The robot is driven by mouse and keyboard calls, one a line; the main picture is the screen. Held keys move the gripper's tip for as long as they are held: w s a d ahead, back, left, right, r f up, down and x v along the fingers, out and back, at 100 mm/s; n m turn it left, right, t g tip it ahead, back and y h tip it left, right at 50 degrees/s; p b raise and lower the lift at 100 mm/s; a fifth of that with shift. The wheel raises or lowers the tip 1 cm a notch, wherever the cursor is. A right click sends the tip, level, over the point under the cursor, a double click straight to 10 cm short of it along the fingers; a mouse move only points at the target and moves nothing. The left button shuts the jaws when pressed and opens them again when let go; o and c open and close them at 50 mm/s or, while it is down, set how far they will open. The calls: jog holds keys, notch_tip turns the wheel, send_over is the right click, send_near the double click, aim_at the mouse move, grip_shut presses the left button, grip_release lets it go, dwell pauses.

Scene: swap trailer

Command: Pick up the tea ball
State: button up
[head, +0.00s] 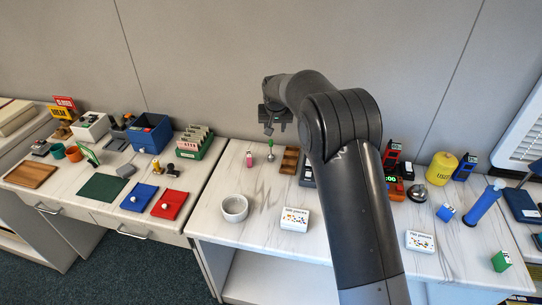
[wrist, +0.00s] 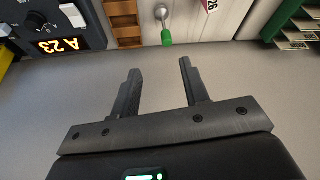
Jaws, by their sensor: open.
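What looks like the tea ball, a small silver ball with a green handle (head: 270,149), stands near the back of the white table, left of a brown wooden rack. In the wrist view its silver ball (wrist: 161,12) and green handle show at the top edge, beyond my fingertips. My gripper (head: 275,126) is open and empty, held high near the back wall, above and apart from it. In the wrist view the two dark fingers (wrist: 160,72) stand wide apart with only grey wall between them.
A grey bowl (head: 234,208) and a white card box (head: 294,220) are nearer the front. A green card holder (head: 195,143) is on the left desk.

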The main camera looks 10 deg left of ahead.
aim_at(271, 142)
jog(key=x, duration=0.8)
jog(key=a+x, duration=0.1)
jog(key=x, duration=0.3)
jog(key=shift+s+f, duration=0.15)
jog(key=shift+s, duration=0.1)
jog(key=shift+c, duration=0.3)
grip_shut()
